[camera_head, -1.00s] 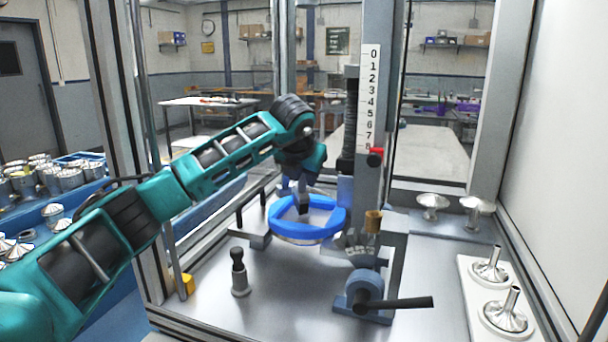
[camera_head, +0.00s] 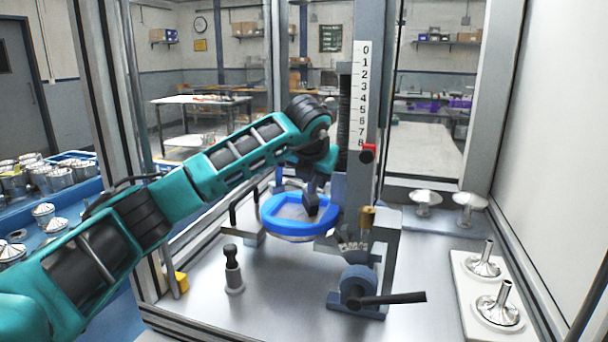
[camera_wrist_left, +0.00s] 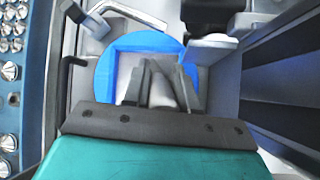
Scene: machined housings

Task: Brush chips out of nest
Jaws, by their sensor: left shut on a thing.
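The nest is a blue ring (camera_head: 268,219) with a pale inside, on a round metal base in the middle of the machine bed. It also shows in the wrist view (camera_wrist_left: 105,76). My left gripper (camera_head: 312,186) points down over the right part of the nest, shut on a small dark brush (camera_head: 311,207). The brush tip is in or just above the ring; I cannot tell whether it touches. In the wrist view the fingers (camera_wrist_left: 163,88) hide part of the nest. Chips cannot be made out. My right gripper is not in view.
A column with a number scale (camera_head: 361,95) stands right behind the nest. A blue hub with a black lever (camera_head: 392,299) is at front right, a dark-knobbed peg (camera_head: 232,268) at front left. Metal funnel-shaped parts (camera_head: 484,262) stand on a white plate at right.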

